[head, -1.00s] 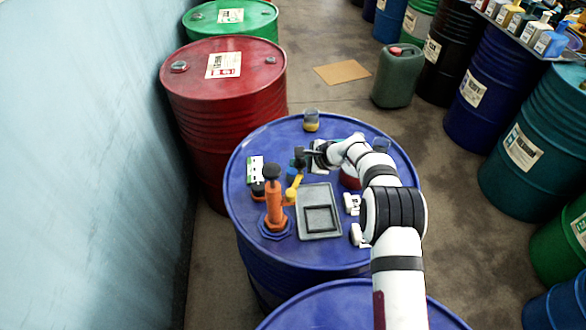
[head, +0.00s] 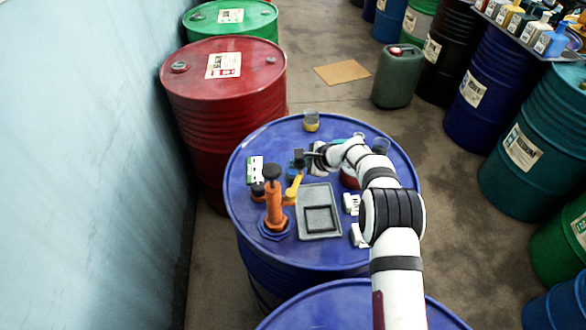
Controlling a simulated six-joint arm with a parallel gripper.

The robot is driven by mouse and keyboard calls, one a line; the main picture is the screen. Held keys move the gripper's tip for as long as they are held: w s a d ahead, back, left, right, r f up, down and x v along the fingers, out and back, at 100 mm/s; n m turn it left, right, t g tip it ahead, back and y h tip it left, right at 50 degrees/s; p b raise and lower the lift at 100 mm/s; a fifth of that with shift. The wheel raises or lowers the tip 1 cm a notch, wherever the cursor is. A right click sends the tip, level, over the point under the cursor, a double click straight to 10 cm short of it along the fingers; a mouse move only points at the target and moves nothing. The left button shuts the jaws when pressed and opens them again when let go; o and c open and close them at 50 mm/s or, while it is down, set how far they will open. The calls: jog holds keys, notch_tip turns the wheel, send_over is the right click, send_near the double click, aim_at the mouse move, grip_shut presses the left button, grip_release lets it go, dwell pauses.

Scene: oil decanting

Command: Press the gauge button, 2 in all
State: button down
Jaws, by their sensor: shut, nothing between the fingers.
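The blue drum (head: 320,258) holds the work things. On its top, near the middle, a small dark upright device (head: 298,158) stands behind the orange pump. It may be the gauge, but its button is too small to make out. My gripper (head: 309,156) reaches in from the right and is shut, with nothing visible in it. Its tip is right beside the dark device. I cannot tell whether they touch.
An orange hand pump (head: 274,205) with a yellow spout stands front left. A grey tray (head: 318,229) lies in front of the gripper.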

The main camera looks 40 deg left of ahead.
jog(key=shift+s+d+f, duration=0.1)
jog(key=shift+d+f, duration=0.15)
jog(key=shift+f, duration=0.45)
dwell(0.3)
jog(key=shift+s+d+r, duration=0.1)
jog(key=shift+r, duration=3.25)
